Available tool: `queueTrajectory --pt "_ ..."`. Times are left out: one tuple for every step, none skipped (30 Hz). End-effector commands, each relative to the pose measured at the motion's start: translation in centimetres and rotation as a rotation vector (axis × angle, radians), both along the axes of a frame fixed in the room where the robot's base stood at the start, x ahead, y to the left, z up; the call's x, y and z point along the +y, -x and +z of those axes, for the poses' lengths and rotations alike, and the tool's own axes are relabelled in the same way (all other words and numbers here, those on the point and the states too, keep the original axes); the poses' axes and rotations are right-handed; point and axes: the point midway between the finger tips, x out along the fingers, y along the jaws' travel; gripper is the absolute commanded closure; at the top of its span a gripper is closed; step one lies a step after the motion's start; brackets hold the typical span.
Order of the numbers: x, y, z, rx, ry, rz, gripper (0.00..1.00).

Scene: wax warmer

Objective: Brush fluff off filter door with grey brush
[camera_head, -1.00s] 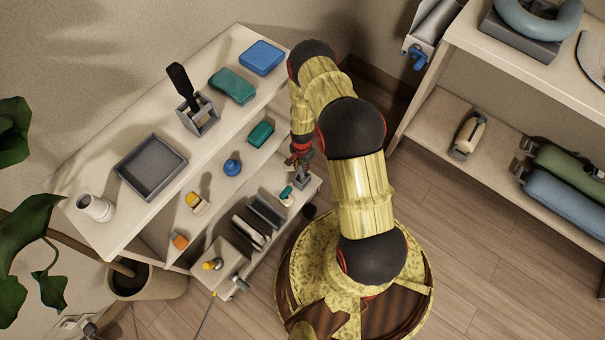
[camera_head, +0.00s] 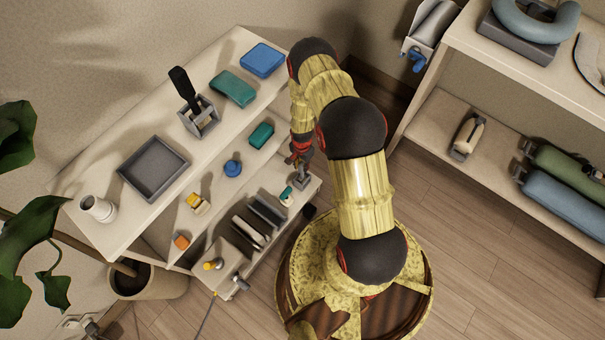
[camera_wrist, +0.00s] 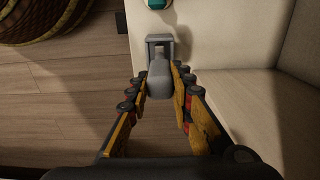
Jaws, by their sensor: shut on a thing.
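My gripper (camera_wrist: 160,85) is shut on a smooth grey handle (camera_wrist: 160,78), probably the grey brush; no bristles show. The handle is at a small grey stand (camera_wrist: 160,45) on the light shelf, and I cannot tell whether it rests in it. In the head view my gripper (camera_head: 300,160) reaches down over the right end of the lower shelf, just above the stand (camera_head: 302,182). I cannot clearly pick out the filter door or any fluff. A light unit with a yellow knob (camera_head: 212,265) stands at that shelf's left end.
Upright grey plates (camera_head: 266,212) and a small teal-and-white item (camera_head: 286,196) stand left of the stand. Above are a teal block (camera_head: 262,135), a blue round item (camera_head: 232,168) and a grey tray (camera_head: 153,168). A pale side panel (camera_wrist: 290,110) rises close right of my gripper.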

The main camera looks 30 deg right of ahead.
Motion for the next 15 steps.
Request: queueTrajectory --pt "0.00 0.01 0.22 0.000 0.000 0.000 1.00" --pt "0.01 0.01 0.24 0.000 0.000 0.000 1.00" --pt "0.01 0.01 0.24 0.000 0.000 0.000 1.00" --pt "0.01 0.01 0.23 0.000 0.000 0.000 1.00" --pt "0.01 0.01 0.21 0.000 0.000 0.000 1.00" --pt "0.01 0.01 0.19 0.000 0.000 0.000 1.00" --pt "0.00 0.01 0.19 0.000 0.000 0.000 1.00" --pt "0.00 0.00 0.19 0.000 0.000 0.000 1.00" --pt "0.00 0.00 0.19 0.000 0.000 0.000 1.00" --pt "0.00 0.00 0.20 0.000 0.000 0.000 1.00" --pt "0.00 -0.01 0.23 0.000 0.000 0.000 1.00" --pt "-0.01 -0.01 0.29 0.000 0.000 0.000 1.00" --pt "0.00 -0.02 0.35 0.000 0.000 0.000 1.00" --pt "0.00 -0.02 0.44 0.000 0.000 0.000 1.00" --pt "0.00 -0.02 0.58 0.000 0.000 0.000 1.00"
